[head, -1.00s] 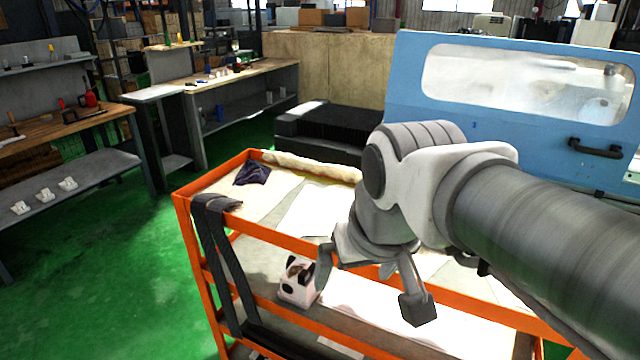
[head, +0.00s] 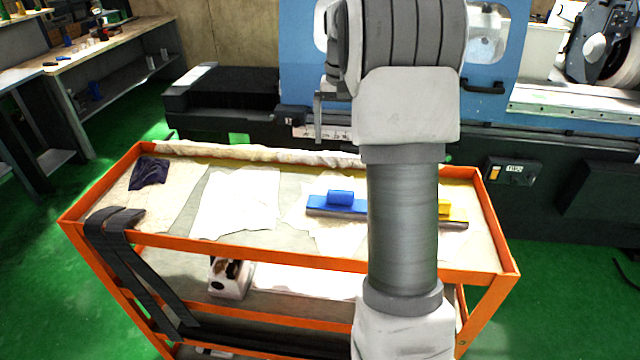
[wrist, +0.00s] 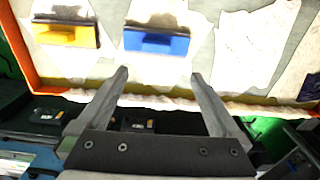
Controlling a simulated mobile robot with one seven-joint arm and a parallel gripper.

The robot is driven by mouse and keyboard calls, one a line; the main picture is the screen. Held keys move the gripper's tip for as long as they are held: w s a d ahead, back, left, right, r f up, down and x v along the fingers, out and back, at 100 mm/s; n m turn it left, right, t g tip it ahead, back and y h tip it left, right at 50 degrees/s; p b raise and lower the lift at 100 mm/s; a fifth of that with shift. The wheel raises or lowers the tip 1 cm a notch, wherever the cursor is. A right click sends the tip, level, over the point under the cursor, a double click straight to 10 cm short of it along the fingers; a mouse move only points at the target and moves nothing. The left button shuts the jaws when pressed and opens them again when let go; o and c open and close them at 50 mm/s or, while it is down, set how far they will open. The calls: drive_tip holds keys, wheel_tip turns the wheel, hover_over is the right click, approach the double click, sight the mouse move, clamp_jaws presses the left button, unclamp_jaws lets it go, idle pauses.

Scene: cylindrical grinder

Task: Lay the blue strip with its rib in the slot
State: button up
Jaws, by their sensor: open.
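The blue strip (head: 333,207), with a raised blue block on it, lies on the cart's top shelf, left of my arm in the head view. It also shows in the wrist view (wrist: 157,42), beyond my fingertips. My gripper (wrist: 160,73) is open and empty, its two fingers apart and not touching the strip. In the head view my arm hides most of the gripper. A similar yellow strip (wrist: 66,34) lies beside the blue one; in the head view it (head: 455,211) is partly behind my arm. I cannot make out the slot in either view.
The orange cart (head: 300,256) has raised rims. Pale cloths (head: 235,205), a dark cloth (head: 149,173) and hanging black straps (head: 120,250) are on it. The blue and black grinder (head: 385,128) stands close behind.

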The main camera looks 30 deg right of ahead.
approach(341, 191)
drive_tip(key=f, duration=0.5)
drive_tip(key=shift+w+a+f+p, duration=0.1)
drive_tip(key=shift+w+f+p, duration=0.05)
drive_tip(key=shift+w+p, duration=0.15)
drive_tip(key=shift+s+f+p, duration=0.2)
drive_tip(key=shift+f+p, duration=0.35)
drive_tip(key=shift+f, duration=2.2)
drive_tip(key=shift+c, duration=0.3)
drive_tip(key=c, duration=1.1)
drive_tip(key=shift+r, duration=0.15)
